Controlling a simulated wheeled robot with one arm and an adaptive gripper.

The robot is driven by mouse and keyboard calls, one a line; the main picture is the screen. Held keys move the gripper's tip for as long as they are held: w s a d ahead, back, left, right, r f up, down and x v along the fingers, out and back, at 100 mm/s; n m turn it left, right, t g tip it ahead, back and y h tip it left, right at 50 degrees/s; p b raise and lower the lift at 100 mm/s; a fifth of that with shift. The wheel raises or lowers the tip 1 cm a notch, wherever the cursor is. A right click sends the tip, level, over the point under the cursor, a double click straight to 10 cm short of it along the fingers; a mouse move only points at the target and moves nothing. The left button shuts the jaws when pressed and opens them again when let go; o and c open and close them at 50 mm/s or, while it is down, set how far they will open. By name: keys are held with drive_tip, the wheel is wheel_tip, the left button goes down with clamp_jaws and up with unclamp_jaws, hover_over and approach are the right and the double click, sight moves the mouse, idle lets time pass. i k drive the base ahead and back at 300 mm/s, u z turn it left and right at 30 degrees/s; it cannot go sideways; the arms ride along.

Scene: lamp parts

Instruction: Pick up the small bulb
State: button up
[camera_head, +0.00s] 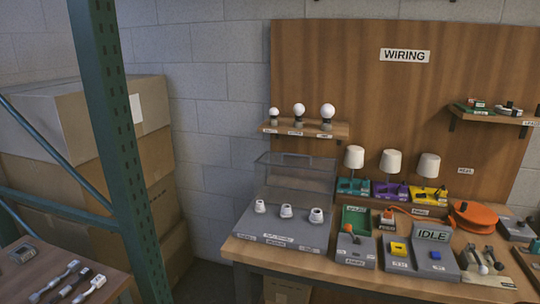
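Three round white bulbs stand upright in a row on a small wooden wall shelf (335,130). The small bulb (274,112) is the leftmost, on a short grey base near the shelf's left end. A middle-sized bulb (299,110) stands to its right, and the largest bulb (328,111) is at the right end. They stand apart from each other. Labels on the shelf's front edge are too small to read. My gripper is not in view.
Below the shelf, a clear cover (292,180) rises behind a grey tray with three white sockets (286,211). Three white-shaded lamps (391,161) stand to the right. A green rack post (122,150) and stacked boxes (80,130) are at left. Wall space above the bulbs is free.

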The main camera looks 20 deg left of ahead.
sight(273, 112)
drive_tip(key=k, duration=0.4)
drive_tip(key=u, duration=0.6)
drive_tip(key=i, duration=0.4)
drive_tip(key=u, duration=0.7)
drive_tip(key=i, duration=1.85)
drive_tip(key=z, duration=0.05)
